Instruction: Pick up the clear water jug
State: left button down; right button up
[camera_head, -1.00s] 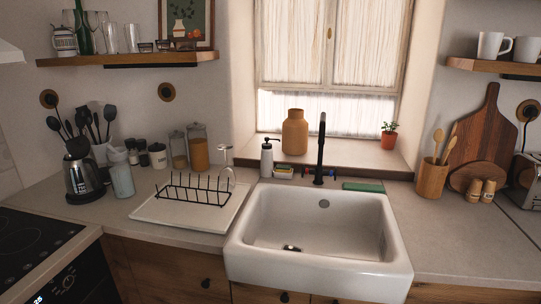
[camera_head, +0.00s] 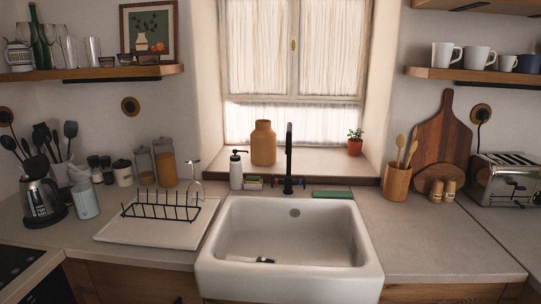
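A pale, see-through jug (camera_head: 85,200) stands upright on the counter at the left, just right of the silver and black kettle (camera_head: 42,201). It looks like the clear water jug. A whitish shape (camera_head: 78,173) shows behind its top, and I cannot tell whether it is part of the jug. Neither of my grippers is in the head view.
A black dish rack (camera_head: 160,208) on a white drainboard (camera_head: 130,233) lies right of the jug, with an upturned glass (camera_head: 195,172) at its corner. Jars (camera_head: 165,165) stand behind. The white sink (camera_head: 290,279) fills the middle. The right counter (camera_head: 425,240) is largely clear.

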aim_at(85, 199)
jog(key=u, duration=1.4)
